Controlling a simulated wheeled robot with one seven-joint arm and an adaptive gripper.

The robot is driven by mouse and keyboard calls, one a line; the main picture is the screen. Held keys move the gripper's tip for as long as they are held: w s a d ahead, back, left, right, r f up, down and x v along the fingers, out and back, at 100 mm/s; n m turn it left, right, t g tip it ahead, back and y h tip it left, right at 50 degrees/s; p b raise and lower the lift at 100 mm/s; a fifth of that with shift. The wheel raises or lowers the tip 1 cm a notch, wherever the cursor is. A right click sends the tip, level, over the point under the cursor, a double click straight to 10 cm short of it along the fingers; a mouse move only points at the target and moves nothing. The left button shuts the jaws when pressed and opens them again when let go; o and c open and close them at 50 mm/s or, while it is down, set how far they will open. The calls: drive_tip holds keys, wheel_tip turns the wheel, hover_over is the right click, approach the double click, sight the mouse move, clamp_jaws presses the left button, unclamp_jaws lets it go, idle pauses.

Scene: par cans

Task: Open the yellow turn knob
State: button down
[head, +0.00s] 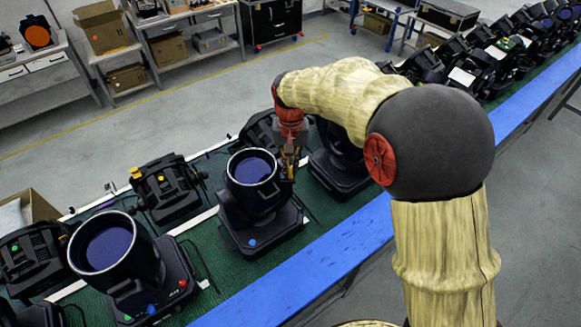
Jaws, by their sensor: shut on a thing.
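My gripper (289,165) points down at the right side of a black stage light (252,207) with a round, dark blue lens. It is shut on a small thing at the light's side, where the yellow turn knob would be. The fingers hide most of it, and I cannot make out the knob's shape or how far it is turned. The light stands upright on its base, lens facing up, with a blue dot on the base. Another black light (166,190) to the left shows a yellow knob (135,173) on its side.
The lights stand on a green bench top (211,262) with a blue front edge (300,276). A larger light (148,275) stands at the lower left, another (340,172) close right of my gripper. Several more line the bench at the upper right. Shelves with boxes stand behind.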

drive_tip(key=shift+w+r, duration=0.1)
idle(0.3)
drive_tip(key=c, duration=2)
unclamp_jaws()
wheel_tip(320, 180, up, 12)
drive_tip(key=shift+f, duration=0.1)
drive_tip(key=s+d+f+t+b, duration=0.2)
drive_tip(key=s+d+f+b, duration=0.3)
drive_tip(key=s+f+b, duration=0.2)
drive_tip(key=s+d+f+t+b, duration=0.1)
drive_tip(key=s+d+f+b, duration=0.5)
drive_tip(key=s+b, duration=0.3)
drive_tip(key=s+d+f+t+b, duration=0.2)
drive_tip(key=s+d+f+b, duration=0.4)
drive_tip(key=s, duration=0.6)
drive_tip(key=shift+d+f+t+b, duration=0.2)
drive_tip(key=shift+f+t+b, duration=0.1)
drive_tip(key=shift+f+b, duration=0.75)
